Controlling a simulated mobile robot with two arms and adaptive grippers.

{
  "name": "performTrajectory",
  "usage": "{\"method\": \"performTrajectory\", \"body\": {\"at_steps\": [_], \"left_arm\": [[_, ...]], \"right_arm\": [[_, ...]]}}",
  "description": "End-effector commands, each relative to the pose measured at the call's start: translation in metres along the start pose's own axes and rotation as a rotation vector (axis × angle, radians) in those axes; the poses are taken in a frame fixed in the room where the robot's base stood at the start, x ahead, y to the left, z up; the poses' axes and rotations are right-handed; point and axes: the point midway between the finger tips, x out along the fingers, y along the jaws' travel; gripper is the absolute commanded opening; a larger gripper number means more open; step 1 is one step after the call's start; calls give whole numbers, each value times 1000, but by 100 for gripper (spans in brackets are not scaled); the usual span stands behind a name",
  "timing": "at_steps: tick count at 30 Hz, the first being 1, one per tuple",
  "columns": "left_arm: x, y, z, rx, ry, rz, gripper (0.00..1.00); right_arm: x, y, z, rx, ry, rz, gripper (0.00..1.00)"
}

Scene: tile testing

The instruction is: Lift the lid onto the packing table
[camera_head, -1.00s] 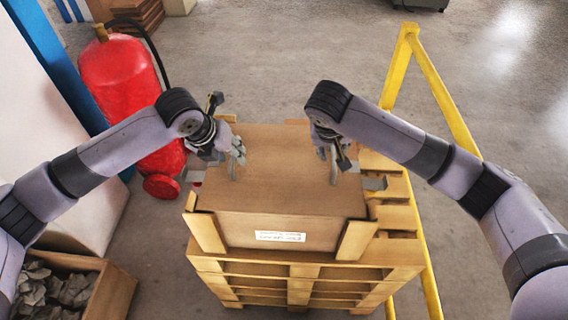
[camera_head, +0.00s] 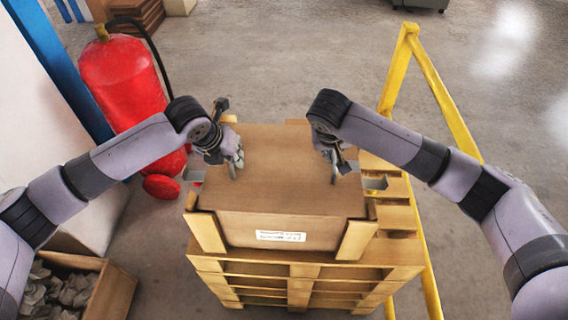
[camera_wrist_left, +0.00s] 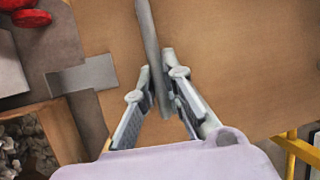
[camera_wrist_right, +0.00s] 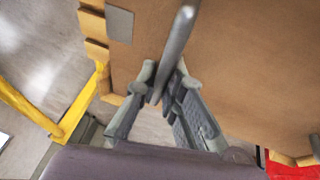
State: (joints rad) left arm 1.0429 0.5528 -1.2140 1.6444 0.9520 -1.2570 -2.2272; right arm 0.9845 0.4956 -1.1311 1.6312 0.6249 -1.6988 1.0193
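The lid (camera_head: 280,165) is a flat brown panel on top of a crate (camera_head: 325,233) with a white label on its front. It also fills much of the left wrist view (camera_wrist_left: 240,60) and right wrist view (camera_wrist_right: 260,60). A grey upright handle stands near each side of the lid. My left gripper (camera_head: 234,160) is shut on the left handle (camera_wrist_left: 150,35). My right gripper (camera_head: 334,160) is shut on the right handle (camera_wrist_right: 180,35). The lid lies level on the crate; I see no gap below it. No packing table is identifiable.
The crate stands on stacked wooden pallets (camera_head: 300,272). A red fire extinguisher (camera_head: 122,85) is close behind my left arm. A yellow rail (camera_head: 440,92) runs along the right. An open box of grey lumps (camera_head: 115,290) is at lower left.

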Motion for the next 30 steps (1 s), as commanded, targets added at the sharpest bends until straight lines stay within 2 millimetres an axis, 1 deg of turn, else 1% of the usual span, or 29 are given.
{"method": "performTrajectory", "body": {"at_steps": [1,3,30], "left_arm": [[0,0,0,0,0,0,4],[0,0,0,0,0,0,0],[0,1,0,-2,-1,1,0]], "right_arm": [[0,0,0,0,0,0,4],[0,0,0,0,0,0,0],[0,0,0,2,1,0,0]]}}
